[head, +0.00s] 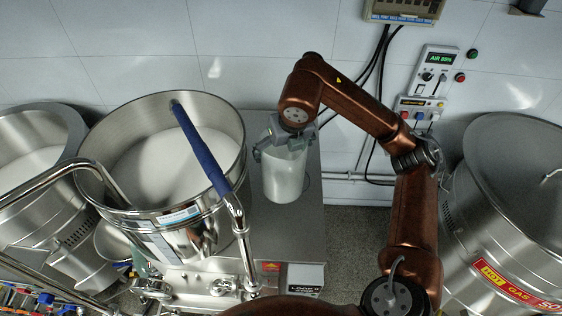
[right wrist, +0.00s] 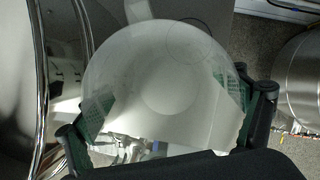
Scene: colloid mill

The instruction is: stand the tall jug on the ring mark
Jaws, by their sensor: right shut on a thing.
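The tall jug (head: 284,178) is pale, translucent and upright over the grey steel top beside the big pot. My right gripper (head: 284,143) is shut on its upper part, one finger on each side. In the right wrist view the jug (right wrist: 160,90) fills the middle between the green-padded fingers (right wrist: 165,105). A thin dark ring mark (right wrist: 212,22) shows past the jug's upper right edge and partly through its wall. In the head view the jug mostly hides the ring. I cannot tell whether the jug's base touches the surface. My left gripper is out of view.
A large steel pot (head: 222,125) with a blue-gripped handle (head: 203,150) stands close left of the jug. The steel top (head: 300,235) is bare in front. A lidded steel vessel (head: 510,220) stands at right, with control boxes (head: 436,70) on the wall.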

